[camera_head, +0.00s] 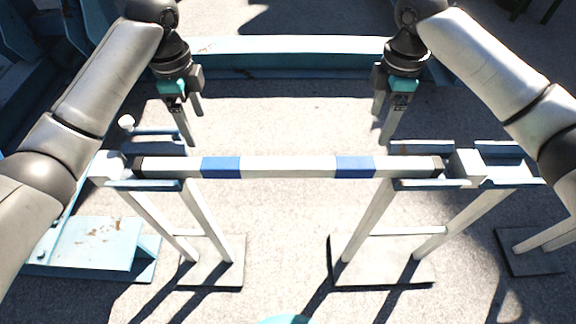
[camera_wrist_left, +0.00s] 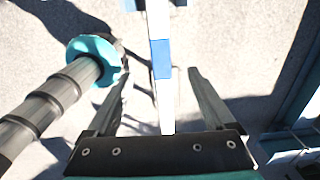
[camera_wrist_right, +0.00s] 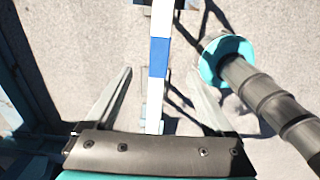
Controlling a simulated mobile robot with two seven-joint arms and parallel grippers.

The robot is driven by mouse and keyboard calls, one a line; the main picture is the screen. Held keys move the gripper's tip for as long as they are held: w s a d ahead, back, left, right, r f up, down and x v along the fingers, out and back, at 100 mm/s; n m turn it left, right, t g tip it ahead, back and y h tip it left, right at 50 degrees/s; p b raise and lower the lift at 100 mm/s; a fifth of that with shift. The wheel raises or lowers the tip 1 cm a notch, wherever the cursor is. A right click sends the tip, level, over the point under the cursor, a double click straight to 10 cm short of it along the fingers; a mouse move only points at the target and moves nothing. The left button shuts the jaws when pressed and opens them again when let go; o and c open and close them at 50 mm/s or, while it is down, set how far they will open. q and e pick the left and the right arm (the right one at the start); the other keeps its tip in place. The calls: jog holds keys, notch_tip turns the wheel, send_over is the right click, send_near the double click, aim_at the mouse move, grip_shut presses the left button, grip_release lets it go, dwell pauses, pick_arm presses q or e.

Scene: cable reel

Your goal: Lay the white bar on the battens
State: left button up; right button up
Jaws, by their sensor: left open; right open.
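The white bar (camera_head: 287,167) has two blue bands and dark ends. It lies level from left to right, with its ends over the pale-blue tops of two white trestles (camera_head: 413,184). It also shows in the left wrist view (camera_wrist_left: 161,100) and the right wrist view (camera_wrist_right: 156,100), running between the finger outlines. My left gripper (camera_head: 192,124) is open and empty, beyond the bar's left part in the head view. My right gripper (camera_head: 383,122) is open and empty, beyond its right part. Both are apart from the bar. I cannot tell which pieces are the battens.
White blocks stand off the bar's left end (camera_head: 107,167) and right end (camera_head: 466,166). A long blue beam (camera_head: 285,48) crosses the ground at the back. A blue plate (camera_head: 85,245) lies at lower left. The ground between the trestles is clear.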

aim_at(364, 162)
dwell(0.3)
pick_arm(q)
notch_tip(364, 162, down, 15)
jog(key=shift+f, duration=0.1)
pick_arm(e)
notch_tip(364, 162, down, 15)
jog(key=shift+f, duration=0.1)
pick_arm(q)
grip_shut()
pick_arm(e)
grip_shut()
jog(key=shift+w, duration=0.1)
dwell(0.4)
